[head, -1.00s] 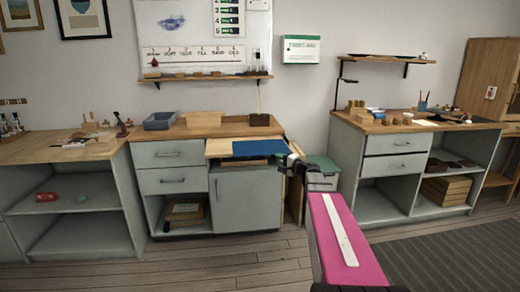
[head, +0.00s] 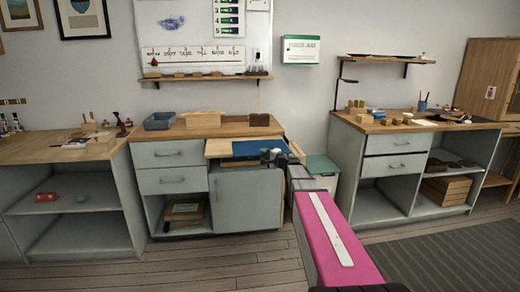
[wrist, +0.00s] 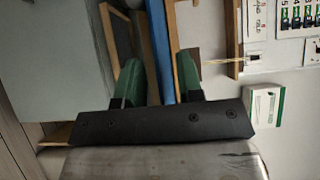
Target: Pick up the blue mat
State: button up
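The blue mat (head: 247,148) lies flat in the shallow wooden pull-out tray (head: 216,150) at the front of the middle workbench. My gripper (head: 268,157) is at the mat's front right part in the head view. In the wrist view the mat (wrist: 159,40) shows nearly edge-on as a blue strip running between the two green fingers of my gripper (wrist: 159,65). The fingers stand apart, one on each side of the strip, and look open. Whether either finger touches the mat is hard to tell. My arm hides part of the tray's right side.
On the workbench stand a grey-blue bin (head: 160,121), a wooden box (head: 203,118) and a small dark-brown block (head: 260,119). A green-lidded bin (head: 322,167) stands to the right of the bench. Another cabinet (head: 395,165) is further right. The floor in front is clear.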

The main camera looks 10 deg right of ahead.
grip_shut()
jog(key=shift+r, duration=0.1)
